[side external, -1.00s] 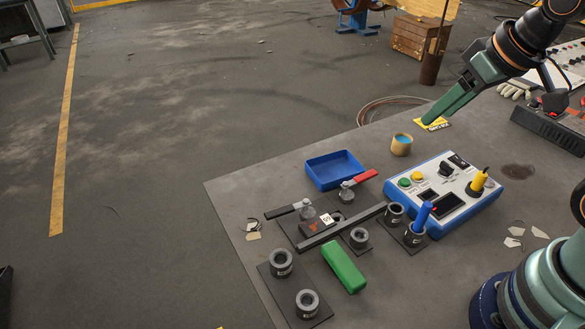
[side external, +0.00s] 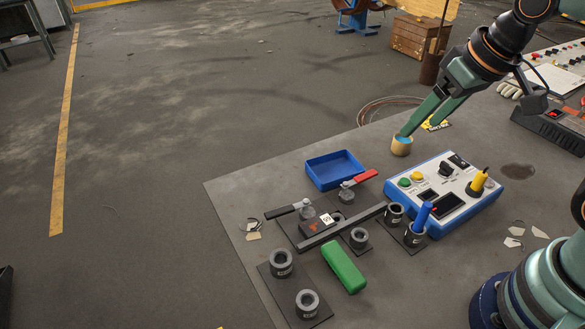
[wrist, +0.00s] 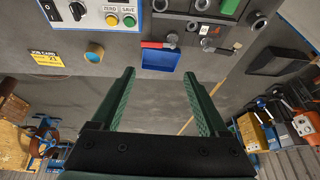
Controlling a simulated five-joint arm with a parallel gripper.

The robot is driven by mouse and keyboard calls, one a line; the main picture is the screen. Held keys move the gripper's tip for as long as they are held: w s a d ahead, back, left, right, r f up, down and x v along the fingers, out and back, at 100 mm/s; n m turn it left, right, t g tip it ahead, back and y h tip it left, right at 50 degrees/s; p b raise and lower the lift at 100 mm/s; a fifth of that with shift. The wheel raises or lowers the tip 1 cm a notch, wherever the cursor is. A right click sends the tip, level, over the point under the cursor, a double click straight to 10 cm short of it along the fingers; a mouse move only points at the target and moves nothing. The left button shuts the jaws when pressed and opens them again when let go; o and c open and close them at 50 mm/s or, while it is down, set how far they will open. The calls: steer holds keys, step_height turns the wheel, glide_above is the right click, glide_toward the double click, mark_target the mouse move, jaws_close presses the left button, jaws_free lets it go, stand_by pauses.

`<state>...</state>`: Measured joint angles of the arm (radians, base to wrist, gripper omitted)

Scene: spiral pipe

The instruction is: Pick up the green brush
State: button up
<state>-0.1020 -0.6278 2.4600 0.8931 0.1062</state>
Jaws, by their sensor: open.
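The green brush (side external: 343,267) is a green, rounded block lying on the grey table near its front edge, beside the black plates with round holders. In the wrist view a green piece that looks like it shows at the top edge (wrist: 230,6), partly cut off. My gripper (side external: 417,128) is open and empty, its two green fingers apart, over the back of the table near the small tan cup (side external: 401,146). It is well away from the brush, up and to the right in the side view. In the wrist view both fingers (wrist: 159,74) are spread with nothing between them.
A blue tray (side external: 335,170), a clamp fixture with a red handle (side external: 364,177), and a blue-and-white control box (side external: 445,190) stand between my gripper and the brush. A blue marker (side external: 423,215) stands upright in a holder. Round black holders (side external: 281,262) flank the brush.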

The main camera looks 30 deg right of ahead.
steer(key=a+f+g, duration=0.3)
steer(key=a+f, duration=0.2)
steer(key=a, duration=0.4)
steer(key=g, duration=0.2)
glide_above(344, 263)
step_height(344, 263, down, 6)
steer(key=shift+h, duration=0.3)
step_height(344, 263, down, 6)
steer(key=shift+s+r, duration=0.1)
steer(key=shift+f, duration=3.25)
jaws_close()
